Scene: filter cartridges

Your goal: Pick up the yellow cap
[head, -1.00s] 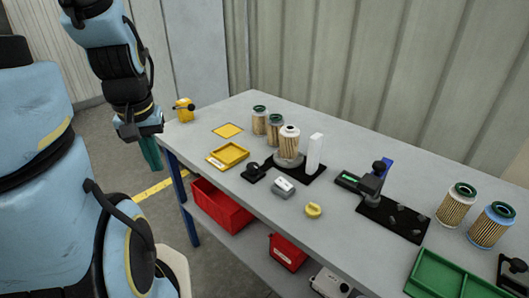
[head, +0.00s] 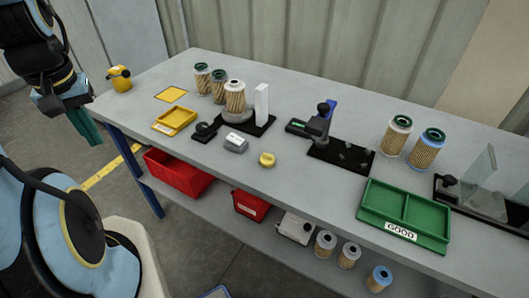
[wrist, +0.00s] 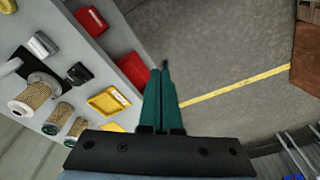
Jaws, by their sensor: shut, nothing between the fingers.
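The yellow cap (head: 267,159) is a small round piece lying on the grey workbench (head: 300,185), near its front edge, in the head view. It stands right of a small grey box and is apart from other things. My gripper (head: 91,131) hangs off the left end of the bench, well left of the cap. In the wrist view its green fingers (wrist: 164,75) are together with nothing between them.
A yellow tray (head: 175,121), grey box (head: 236,143), black fixtures and filter cartridges (head: 235,96) stand around the cap. A green GOOD tray (head: 405,215) lies at right. Red bins (head: 178,172) sit on the lower shelf. Bench surface before the cap is clear.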

